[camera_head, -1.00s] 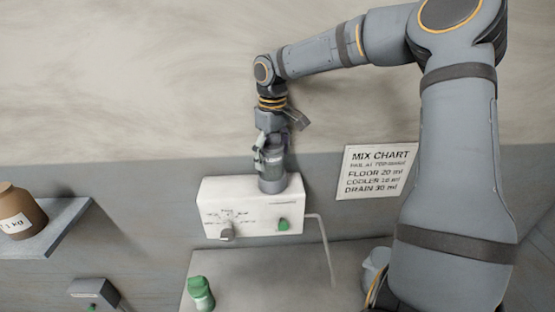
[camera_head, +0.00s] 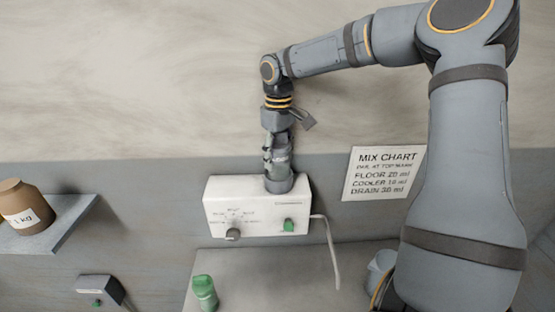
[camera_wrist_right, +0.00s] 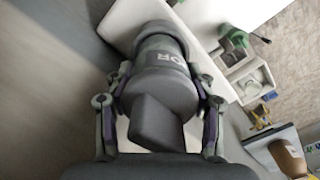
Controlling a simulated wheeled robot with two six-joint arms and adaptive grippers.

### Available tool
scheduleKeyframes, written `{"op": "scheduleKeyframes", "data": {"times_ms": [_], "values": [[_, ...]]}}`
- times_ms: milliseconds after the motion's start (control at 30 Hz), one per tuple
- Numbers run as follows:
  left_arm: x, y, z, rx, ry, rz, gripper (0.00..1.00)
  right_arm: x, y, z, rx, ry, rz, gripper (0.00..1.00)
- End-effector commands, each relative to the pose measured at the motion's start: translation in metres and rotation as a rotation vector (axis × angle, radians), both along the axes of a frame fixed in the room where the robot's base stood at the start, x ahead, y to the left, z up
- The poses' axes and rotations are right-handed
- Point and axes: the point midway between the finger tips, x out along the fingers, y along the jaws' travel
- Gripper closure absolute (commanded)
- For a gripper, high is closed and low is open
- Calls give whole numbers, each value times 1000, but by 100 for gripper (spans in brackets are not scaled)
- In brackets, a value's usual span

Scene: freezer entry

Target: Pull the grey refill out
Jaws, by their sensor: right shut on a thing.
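The grey refill (camera_head: 279,183) stands upright at the top of the white dispenser box (camera_head: 255,208), towards its right side. Its lower end meets the box top; how deep it sits is hidden. My right gripper (camera_head: 278,152) comes down from above and is shut around the refill's upper part. In the right wrist view the dark grey refill (camera_wrist_right: 160,90) with pale lettering lies between the two fingers, with the white box behind it. My left gripper is not in view.
A mix chart (camera_head: 383,173) hangs on the wall to the right. A green-capped bottle (camera_head: 204,293) stands on the counter (camera_head: 255,265) below. A brown jar (camera_head: 25,208) sits on a shelf (camera_head: 60,232) at left.

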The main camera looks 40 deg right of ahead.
Motion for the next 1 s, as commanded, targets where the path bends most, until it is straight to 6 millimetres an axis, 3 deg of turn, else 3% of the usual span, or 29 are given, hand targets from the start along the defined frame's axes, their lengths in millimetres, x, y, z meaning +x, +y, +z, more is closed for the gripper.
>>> {"op": "scheduleKeyframes", "data": {"times_ms": [1000], "values": [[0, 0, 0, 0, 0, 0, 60, 0, 0, 14, -1, -1, 0, 82]]}}
